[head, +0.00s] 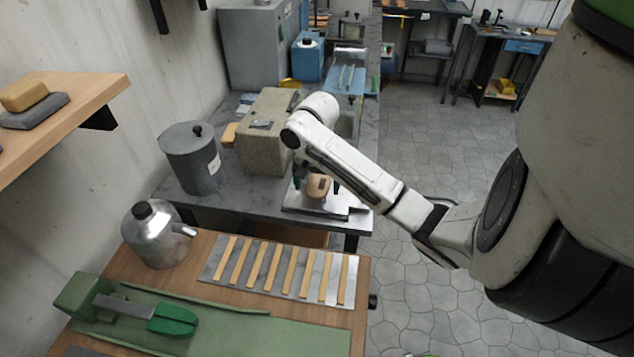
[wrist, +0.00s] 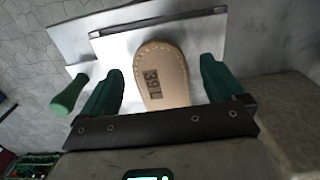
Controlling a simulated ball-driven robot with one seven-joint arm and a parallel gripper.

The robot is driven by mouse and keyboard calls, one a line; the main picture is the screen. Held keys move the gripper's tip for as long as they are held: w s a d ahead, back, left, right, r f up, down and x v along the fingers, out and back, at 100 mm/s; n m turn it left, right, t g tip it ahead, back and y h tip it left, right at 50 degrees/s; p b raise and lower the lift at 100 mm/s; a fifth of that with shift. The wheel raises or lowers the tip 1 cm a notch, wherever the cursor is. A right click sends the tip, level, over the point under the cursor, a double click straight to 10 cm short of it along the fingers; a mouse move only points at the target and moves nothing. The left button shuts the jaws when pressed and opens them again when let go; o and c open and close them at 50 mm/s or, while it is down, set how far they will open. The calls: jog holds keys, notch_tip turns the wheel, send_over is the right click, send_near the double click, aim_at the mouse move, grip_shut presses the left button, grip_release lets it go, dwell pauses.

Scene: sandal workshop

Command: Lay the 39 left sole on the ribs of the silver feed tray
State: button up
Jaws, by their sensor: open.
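The 39 left sole (head: 318,186) is tan with stitching along its edge and lies on a flat silver plate (head: 300,206) on the grey bench. In the wrist view the sole (wrist: 162,75) shows a dark "39 L" mark. My gripper (wrist: 158,82) is open, with one green finger on each side of the sole and a visible gap to it. In the head view my arm hides most of the gripper. The silver feed tray (head: 352,282) with several pale wooden ribs lies on the wooden bench in front. Its ribs are bare.
A metal oil can (head: 158,236) stands left of the tray. In the wrist view, a green handle (wrist: 69,96) sits beside the plate.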

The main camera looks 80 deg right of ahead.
notch_tip(320, 180, up, 6)
jog(key=shift+d+f+p, duration=0.1)
jog(key=shift+p, duration=1.1)
jog(key=shift+r, duration=2.5)
jog(key=shift+s, duration=0.1)
